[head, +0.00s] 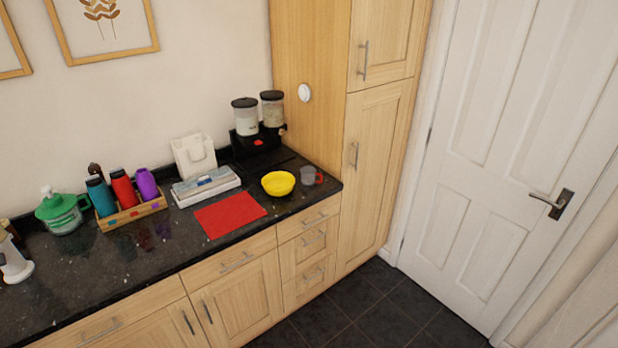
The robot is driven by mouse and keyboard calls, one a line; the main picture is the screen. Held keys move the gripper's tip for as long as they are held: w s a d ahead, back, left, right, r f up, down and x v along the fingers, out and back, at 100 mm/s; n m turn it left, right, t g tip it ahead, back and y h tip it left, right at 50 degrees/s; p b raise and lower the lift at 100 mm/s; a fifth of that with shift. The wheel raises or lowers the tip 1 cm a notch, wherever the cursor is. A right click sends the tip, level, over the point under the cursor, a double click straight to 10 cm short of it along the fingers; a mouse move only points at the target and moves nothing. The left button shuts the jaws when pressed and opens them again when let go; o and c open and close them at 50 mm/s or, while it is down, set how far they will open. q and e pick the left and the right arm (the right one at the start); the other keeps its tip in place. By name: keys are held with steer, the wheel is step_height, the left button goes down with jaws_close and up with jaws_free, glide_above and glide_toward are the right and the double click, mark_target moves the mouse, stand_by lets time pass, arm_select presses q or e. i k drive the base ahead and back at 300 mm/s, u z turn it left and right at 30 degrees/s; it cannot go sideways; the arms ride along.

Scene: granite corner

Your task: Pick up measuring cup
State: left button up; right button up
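The measuring cup (307,175) is a small clear or grey cup with a red handle on its right side. It stands on the black granite counter (150,262), near the right end and close to the tall wooden cabinet. A yellow bowl (278,183) is just left of it. Neither of my grippers shows in the head view.
A red mat (229,214) lies left of the bowl. Behind are a dispenser (258,122) with two containers and a white box (206,187). A wooden crate (131,215) holds several bottles. Dark floor (370,305) is open before the drawers; a white door (500,150) is at right.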

mark_target(312, 177)
steer(key=u, duration=0.75)
steer(key=i, duration=1.45)
steer(key=z, duration=0.15)
